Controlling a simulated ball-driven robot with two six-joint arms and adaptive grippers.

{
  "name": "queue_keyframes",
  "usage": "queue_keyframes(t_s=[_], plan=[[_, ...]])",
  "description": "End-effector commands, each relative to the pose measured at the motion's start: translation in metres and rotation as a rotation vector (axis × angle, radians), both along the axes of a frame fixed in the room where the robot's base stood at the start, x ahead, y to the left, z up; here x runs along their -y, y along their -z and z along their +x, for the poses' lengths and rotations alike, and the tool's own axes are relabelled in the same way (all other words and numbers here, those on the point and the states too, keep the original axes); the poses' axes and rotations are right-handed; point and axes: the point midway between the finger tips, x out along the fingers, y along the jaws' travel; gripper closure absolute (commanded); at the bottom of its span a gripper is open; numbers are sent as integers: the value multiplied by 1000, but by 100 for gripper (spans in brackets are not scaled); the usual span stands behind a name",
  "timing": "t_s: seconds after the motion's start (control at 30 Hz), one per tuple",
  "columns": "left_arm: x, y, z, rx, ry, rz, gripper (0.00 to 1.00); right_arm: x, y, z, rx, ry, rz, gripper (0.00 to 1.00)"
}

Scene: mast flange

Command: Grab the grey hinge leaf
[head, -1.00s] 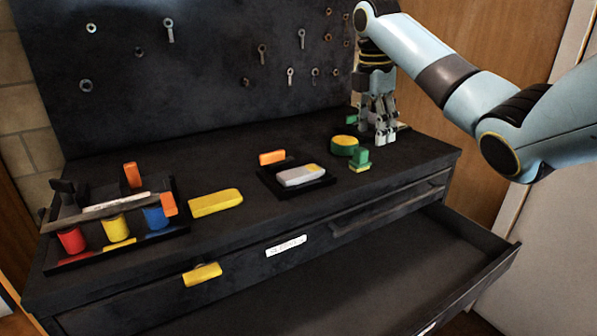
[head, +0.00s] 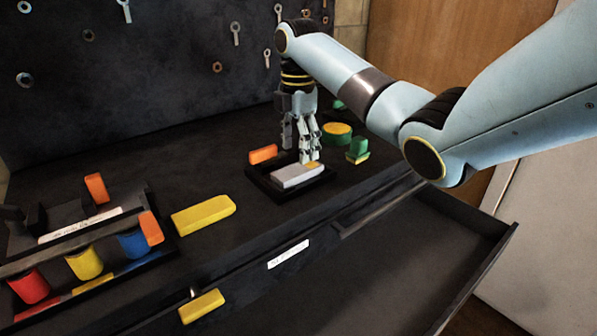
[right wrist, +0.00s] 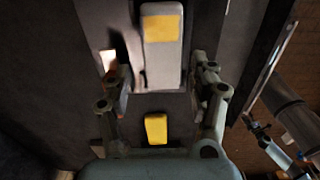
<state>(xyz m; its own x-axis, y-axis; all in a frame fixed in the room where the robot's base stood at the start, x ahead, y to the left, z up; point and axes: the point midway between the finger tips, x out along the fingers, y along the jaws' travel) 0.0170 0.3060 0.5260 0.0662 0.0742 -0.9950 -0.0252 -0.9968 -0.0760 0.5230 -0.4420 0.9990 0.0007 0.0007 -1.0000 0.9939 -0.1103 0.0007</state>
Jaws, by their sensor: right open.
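The grey hinge leaf (head: 297,176) is a flat, rounded grey bar with a yellow patch at one end. It lies in a small black tray (head: 262,190) on the black bench top. My right gripper (head: 303,157) points down just above and behind the leaf, over its yellow end, open and empty. In the right wrist view the leaf (right wrist: 161,62) lies ahead, between and beyond the open fingers (right wrist: 162,80), and they do not appear to touch it. My left gripper is not in view.
An orange block (head: 263,154) stands at the tray's back edge. A round yellow-green part (head: 337,133) and a green block (head: 357,149) lie right of the tray. A yellow bar (head: 203,215) and a rack with coloured cylinders (head: 84,263) are left. An open drawer (head: 400,260) juts out in front.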

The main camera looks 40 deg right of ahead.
Motion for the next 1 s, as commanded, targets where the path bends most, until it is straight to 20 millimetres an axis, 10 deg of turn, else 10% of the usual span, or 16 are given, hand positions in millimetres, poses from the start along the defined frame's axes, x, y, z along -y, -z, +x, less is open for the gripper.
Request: queue_keyframes(t_s=[0.6,1.0], plan=[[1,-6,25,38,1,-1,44,2,51,-4,0,0,-1,40],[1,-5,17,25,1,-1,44,2,51,-4,0,0,-1,91]])
